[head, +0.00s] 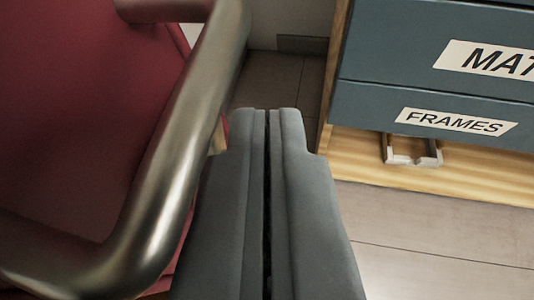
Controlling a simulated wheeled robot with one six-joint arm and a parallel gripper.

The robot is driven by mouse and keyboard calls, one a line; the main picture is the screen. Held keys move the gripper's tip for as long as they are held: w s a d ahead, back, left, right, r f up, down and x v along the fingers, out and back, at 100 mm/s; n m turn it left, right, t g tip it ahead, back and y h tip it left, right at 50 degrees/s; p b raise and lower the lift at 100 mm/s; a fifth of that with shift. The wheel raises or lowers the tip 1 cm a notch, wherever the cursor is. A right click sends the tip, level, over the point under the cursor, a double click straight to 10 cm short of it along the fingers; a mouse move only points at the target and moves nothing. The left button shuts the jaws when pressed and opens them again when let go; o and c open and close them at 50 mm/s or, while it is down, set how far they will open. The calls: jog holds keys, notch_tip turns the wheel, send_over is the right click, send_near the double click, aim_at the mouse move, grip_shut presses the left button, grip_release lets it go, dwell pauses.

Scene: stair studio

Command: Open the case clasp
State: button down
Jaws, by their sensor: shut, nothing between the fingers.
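My gripper (267,115) points away from me in the lower middle of the head view. Its two grey fingers are shut, with only a thin dark gap between them and nothing held. A blue-grey case front labelled FRAMES (370,108) is at the upper right. A small pale bracket-shaped fitting (412,158) shows just below its label, against the wood; I cannot tell whether it is the clasp or a handle. My fingertips are left of the fitting and appear apart from it.
A thick metal tube (165,170) bends across the left, close beside my gripper, before a red surface (75,110). Another blue-grey front labelled MAT (400,50), its label cut off, is above FRAMES. Wood edging (470,178) runs below. Tiled floor (440,240) is clear at lower right.

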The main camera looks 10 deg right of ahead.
jog(key=shift+r, duration=0.55)
dwell(0.4)
